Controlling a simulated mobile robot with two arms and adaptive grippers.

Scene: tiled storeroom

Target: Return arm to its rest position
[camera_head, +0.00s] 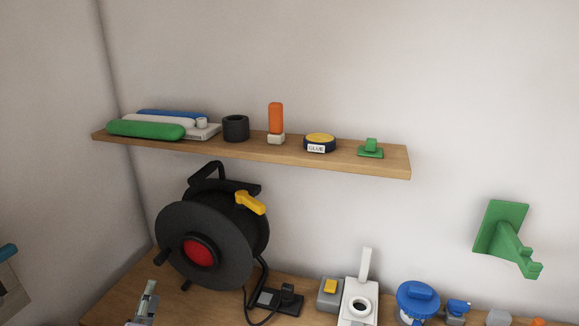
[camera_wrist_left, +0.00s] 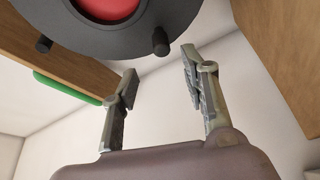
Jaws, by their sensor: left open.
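My left gripper (camera_head: 146,300) shows at the bottom left of the head view, partly cut off by the lower edge. In the left wrist view the left gripper (camera_wrist_left: 160,72) has its two fingers apart with nothing between them. It is in front of and below the black cable reel (camera_head: 205,240), apart from it as far as I can tell. The reel's red centre and dark rim also show at the top of the left wrist view (camera_wrist_left: 140,35). My right gripper is not in view.
A wooden shelf (camera_head: 380,164) holds a green roll, a black cup, an orange-topped item, a glue tin and a green piece. The workbench (camera_head: 125,290) carries the reel, a socket block (camera_head: 280,300), a white device (camera_head: 360,305) and blue items. A green bracket (camera_head: 500,230) is on the wall.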

